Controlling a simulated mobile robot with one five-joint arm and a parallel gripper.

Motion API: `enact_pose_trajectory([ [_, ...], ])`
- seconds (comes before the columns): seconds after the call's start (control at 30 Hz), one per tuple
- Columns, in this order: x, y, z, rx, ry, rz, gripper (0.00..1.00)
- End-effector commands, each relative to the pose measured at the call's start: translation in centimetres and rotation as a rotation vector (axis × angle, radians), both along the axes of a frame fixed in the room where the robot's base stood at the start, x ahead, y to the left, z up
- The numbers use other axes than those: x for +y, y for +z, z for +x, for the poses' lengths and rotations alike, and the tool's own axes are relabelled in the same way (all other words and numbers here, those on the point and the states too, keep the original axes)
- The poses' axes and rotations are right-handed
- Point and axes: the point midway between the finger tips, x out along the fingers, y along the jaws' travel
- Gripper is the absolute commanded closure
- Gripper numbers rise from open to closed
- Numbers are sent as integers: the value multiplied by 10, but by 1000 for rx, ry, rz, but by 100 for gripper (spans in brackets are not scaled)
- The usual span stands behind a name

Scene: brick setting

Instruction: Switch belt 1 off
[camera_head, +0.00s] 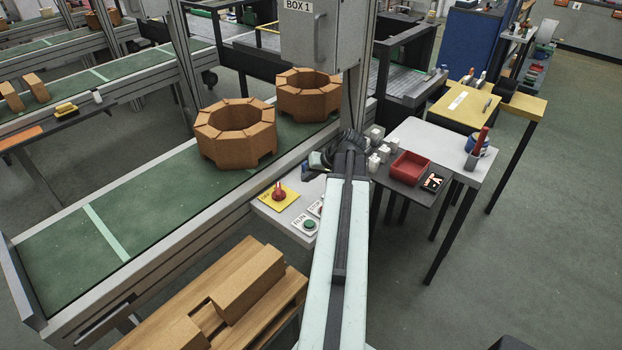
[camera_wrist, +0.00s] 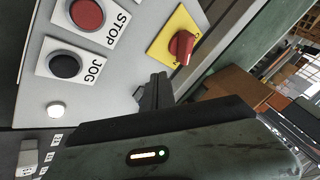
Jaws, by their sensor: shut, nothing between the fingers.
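The control panel (camera_head: 268,209) is a light grey box beside the green conveyor belt (camera_head: 60,275). It carries a red rotary knob (camera_head: 279,194) on a yellow plate and a green button (camera_head: 309,224). In the wrist view the red knob (camera_wrist: 181,46) is near, at upper centre. A red STOP button (camera_wrist: 87,13), a dark JOG button (camera_wrist: 65,65) and a small white lamp (camera_wrist: 56,109) are on the panel's left. My gripper (camera_wrist: 158,87) is shut and empty, its tips just below the knob and apart from it. My arm hides part of the panel in the head view.
Two octagonal brick rings (camera_head: 236,133) (camera_head: 309,94) stand on the belt. A grey cabinet marked BOX 1 (camera_head: 316,35) rises behind. A side table with a red tray (camera_head: 409,168) and small white parts is right of my arm. A wooden pallet with bricks (camera_head: 247,284) lies in front.

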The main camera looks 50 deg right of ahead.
Motion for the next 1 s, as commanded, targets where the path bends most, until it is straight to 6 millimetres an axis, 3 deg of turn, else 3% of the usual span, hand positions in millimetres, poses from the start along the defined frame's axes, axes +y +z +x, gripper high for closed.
enact_pose_trajectory([
  [0.03, 0, -20, 8, 0, 2, 0, 100],
  [0.27, 1, -58, 38, 0, 2, 0, 100],
  [0.33, 12, -48, 47, -1, 4, 0, 100],
  [0.5, 25, -47, 62, 0, 2, 0, 100],
  [0.87, 28, -47, 66, 0, 1, -1, 100],
  [0.9, -6, -47, 70, -1, -5, 1, 100],
  [1.0, 22, -47, 68, 0, 8, 1, 100],
])
